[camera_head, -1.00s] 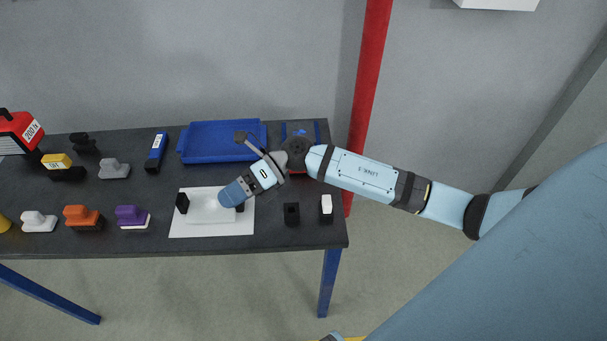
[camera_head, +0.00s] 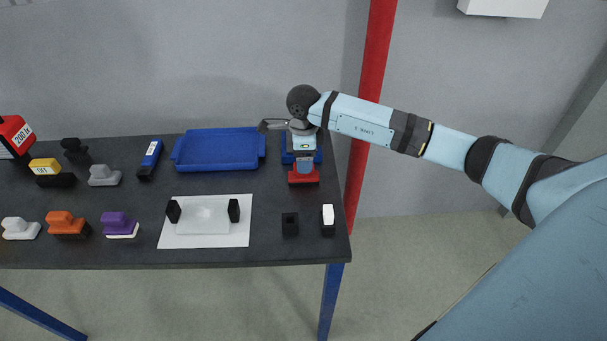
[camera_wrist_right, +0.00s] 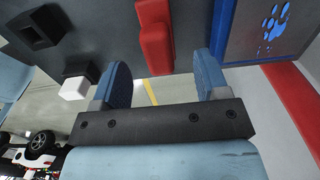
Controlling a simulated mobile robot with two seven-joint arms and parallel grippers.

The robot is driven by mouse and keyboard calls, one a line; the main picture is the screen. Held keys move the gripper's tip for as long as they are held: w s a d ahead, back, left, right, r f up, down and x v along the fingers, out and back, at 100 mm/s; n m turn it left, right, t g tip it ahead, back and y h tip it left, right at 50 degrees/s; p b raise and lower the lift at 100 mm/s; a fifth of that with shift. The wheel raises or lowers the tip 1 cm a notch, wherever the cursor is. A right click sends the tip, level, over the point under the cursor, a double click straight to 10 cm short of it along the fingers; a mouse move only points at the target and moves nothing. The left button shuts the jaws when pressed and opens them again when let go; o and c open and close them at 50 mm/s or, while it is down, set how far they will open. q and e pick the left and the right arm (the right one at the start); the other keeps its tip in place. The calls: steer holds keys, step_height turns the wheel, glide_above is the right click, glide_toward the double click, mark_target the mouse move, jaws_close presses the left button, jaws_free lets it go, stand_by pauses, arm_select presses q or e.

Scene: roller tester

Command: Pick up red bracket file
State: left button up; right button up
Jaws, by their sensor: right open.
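The red bracket file (camera_head: 303,179) lies near the right end of the dark table, beside a blue item (camera_head: 288,157). It shows as a red block in the right wrist view (camera_wrist_right: 155,40), just ahead of the fingers. My right gripper (camera_head: 305,166) points down close to the red piece and partly covers it in the head view. In the right wrist view its two blue fingers (camera_wrist_right: 163,75) stand apart with nothing between them. The red piece lies beyond the gap, and I cannot tell whether a finger touches it. My left gripper is out of view.
A blue tray (camera_head: 220,165) lies left of the gripper. A white sheet (camera_head: 180,242), a black block (camera_head: 290,224) and a white-topped block (camera_head: 328,216) are nearer the front edge. A red post (camera_head: 367,100) stands at the table's right end.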

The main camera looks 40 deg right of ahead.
steer(key=shift+f, duration=3.15)
steer(key=shift+r, duration=0.1)
steer(key=c, duration=1.1)
